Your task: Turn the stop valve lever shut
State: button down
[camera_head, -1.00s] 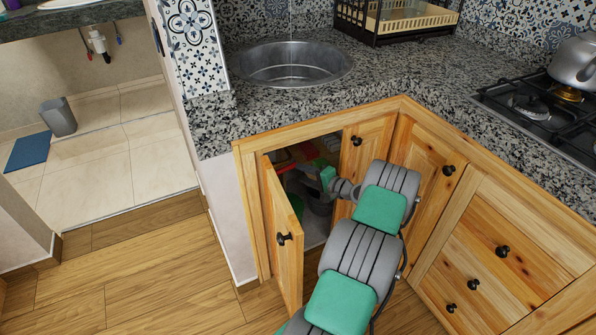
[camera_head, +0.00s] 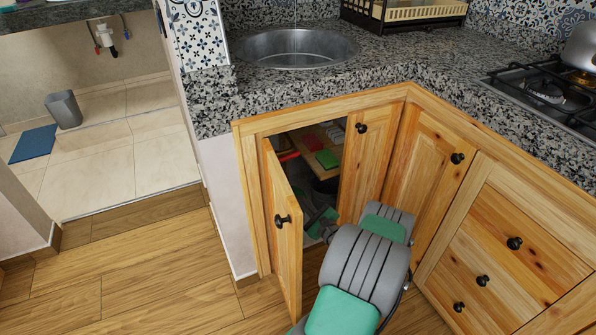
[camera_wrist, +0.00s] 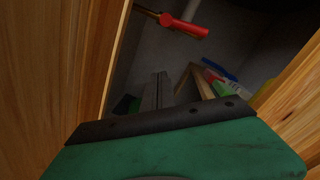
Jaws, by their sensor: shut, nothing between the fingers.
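The red stop valve lever (camera_wrist: 186,25) shows at the top of the wrist view, with brass at its left end and a white pipe behind it. A bit of red, probably the same lever (camera_head: 289,157), shows at the cabinet's upper left in the head view. My gripper (camera_wrist: 159,92) is shut and empty in the wrist view, its fingers below the lever in the picture and apart from it. In the head view my gripper is inside the dark cabinet opening, mostly in shadow, and its fingertips are hard to make out.
The left cabinet door (camera_head: 284,235) stands open beside my arm; the right door (camera_head: 366,165) looks closed. A wooden shelf (camera_head: 340,150) inside holds red and green items. The granite counter (camera_head: 330,85) with its sink lies above. The wooden floor at left is clear.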

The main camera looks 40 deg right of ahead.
aim_at(286, 158)
jog(key=w+d+r+m+h, duration=0.2)
jog(key=w+d+r+m, duration=0.3)
jog(key=w, duration=0.5)
jog(key=shift+d+r+m+b, duration=0.35)
jog(key=shift+r+m, duration=0.3)
jog(key=shift+m, duration=0.45)
